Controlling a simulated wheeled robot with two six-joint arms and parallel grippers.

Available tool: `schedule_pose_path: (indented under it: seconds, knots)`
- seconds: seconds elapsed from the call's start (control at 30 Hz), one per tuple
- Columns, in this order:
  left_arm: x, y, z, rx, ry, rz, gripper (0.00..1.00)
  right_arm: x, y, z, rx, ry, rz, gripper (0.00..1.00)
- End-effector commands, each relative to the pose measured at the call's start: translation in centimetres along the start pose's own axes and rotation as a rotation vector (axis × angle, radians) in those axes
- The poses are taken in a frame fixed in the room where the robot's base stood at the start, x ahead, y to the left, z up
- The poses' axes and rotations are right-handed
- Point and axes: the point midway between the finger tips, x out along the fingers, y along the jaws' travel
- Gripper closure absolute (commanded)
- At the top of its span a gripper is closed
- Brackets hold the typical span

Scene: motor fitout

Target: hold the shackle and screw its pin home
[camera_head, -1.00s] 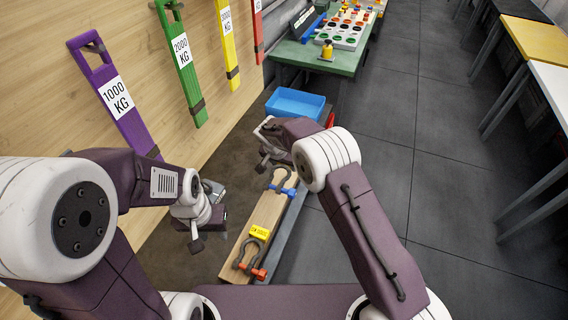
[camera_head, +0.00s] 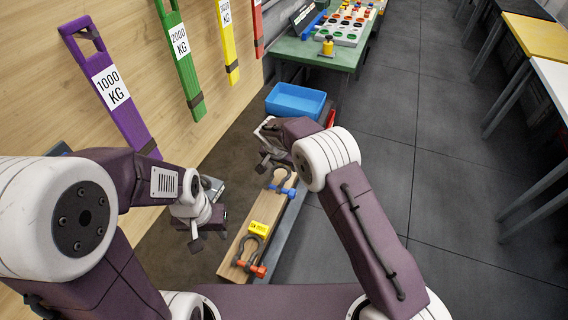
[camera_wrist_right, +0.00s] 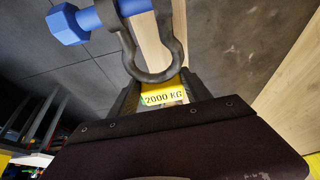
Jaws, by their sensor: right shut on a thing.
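A dark shackle with a blue pin (camera_head: 288,191) sits at the far end of a wooden block, below my right gripper (camera_head: 265,160). In the right wrist view the shackle's bow (camera_wrist_right: 158,76) and blue bolt head (camera_wrist_right: 66,24) show just beyond the fingers. My right gripper (camera_wrist_right: 158,92) is shut on a yellow tag (camera_wrist_right: 163,98) reading 2000 KG, at the bow. How far the pin is in cannot be told. A second dark shackle (camera_head: 240,252) with an orange pin (camera_head: 259,270) and a yellow tag (camera_head: 258,229) lies nearer. My left gripper (camera_head: 209,240) looks open and empty, left of the block.
The wooden block (camera_head: 257,212) lies on a grey beam. A blue bin (camera_head: 295,100) stands beyond it. Coloured weight-marked straps, such as the purple one (camera_head: 110,85), hang on the wooden wall at left. A green table (camera_head: 340,60) stands at the back.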

Motion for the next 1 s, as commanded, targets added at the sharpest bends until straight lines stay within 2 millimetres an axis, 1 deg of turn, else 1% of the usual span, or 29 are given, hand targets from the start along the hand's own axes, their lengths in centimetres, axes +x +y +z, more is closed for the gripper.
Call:
schedule_pose_path:
  seconds: [1.0]
  knots:
    - [2.8, -0.1, 0.3, 0.000, 0.000, 0.000, 0.64, 2.7, -0.1, 1.1, 0.000, 0.002, -0.002, 0.92]
